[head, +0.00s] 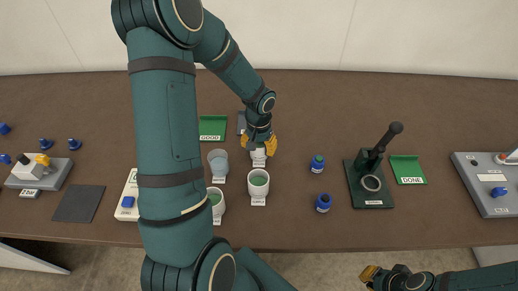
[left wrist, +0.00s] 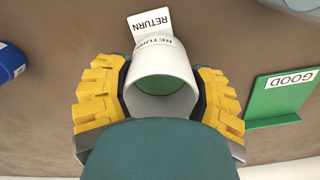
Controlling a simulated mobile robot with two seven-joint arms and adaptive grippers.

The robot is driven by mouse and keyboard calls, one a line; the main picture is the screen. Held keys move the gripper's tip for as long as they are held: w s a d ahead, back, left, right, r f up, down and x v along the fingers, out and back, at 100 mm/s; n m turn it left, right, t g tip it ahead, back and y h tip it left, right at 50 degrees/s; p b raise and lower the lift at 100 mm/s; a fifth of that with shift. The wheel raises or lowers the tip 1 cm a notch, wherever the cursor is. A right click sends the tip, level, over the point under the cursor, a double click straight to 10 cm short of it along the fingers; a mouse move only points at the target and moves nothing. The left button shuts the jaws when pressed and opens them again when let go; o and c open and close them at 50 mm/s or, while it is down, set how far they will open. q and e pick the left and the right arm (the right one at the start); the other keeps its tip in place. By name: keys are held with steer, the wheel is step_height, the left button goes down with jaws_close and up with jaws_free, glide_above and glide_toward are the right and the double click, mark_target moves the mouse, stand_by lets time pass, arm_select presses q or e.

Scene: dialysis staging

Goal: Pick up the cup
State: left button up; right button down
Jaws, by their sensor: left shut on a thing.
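A white cup (left wrist: 162,80) with a green inside is between the fingers of my left gripper (left wrist: 160,100) in the left wrist view. A tag reading RETURN lies beside it, and the cup's wall carries the same word. In the head view my left gripper (head: 258,146) is at the back of the cup group, mostly covering the held cup (head: 258,157). Its yellow fingers are shut on the cup from both sides. I cannot tell whether the cup touches the table. My right gripper (head: 371,273) is at the bottom, away from the cups; its fingers are too small to judge.
A grey cup (head: 218,160) and a white cup (head: 258,188) stand close by; another white cup (head: 218,207) is partly behind my left arm. A green GOOD tray (head: 212,126) is to the left.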

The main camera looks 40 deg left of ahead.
arm_select(q)
steer(key=shift+r, duration=0.1)
